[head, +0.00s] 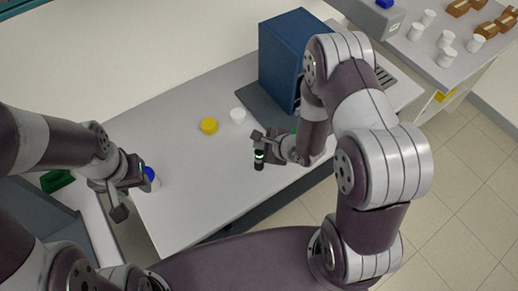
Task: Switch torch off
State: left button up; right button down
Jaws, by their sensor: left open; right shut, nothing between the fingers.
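The torch (259,161) appears as a small dark upright cylinder with a bright green band near its top, on the grey table. My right gripper (260,138) is shut and empty, right at the torch's upper end; I cannot tell whether it touches it. My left gripper (134,190) is open at the table's left edge, beside a white container with a blue top (151,177). The gripper partly hides that container.
A blue box-shaped unit (285,58) stands at the back. Several white cups and brown boxes are on the far right bench (420,60). The table's front left is clear.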

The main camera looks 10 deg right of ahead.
dwell(0.4)
jog(key=shift+f, duration=0.45)
jog(key=shift+f+b, duration=0.35)
jog(key=shift+f, duration=0.05)
dwell(0.4)
jog(key=shift+r+p, duration=0.9)
jog(key=shift+p, duration=0.1)
notch_tip(320, 180, up, 6)
jog(key=p, duration=0.6)
dwell(0.8)
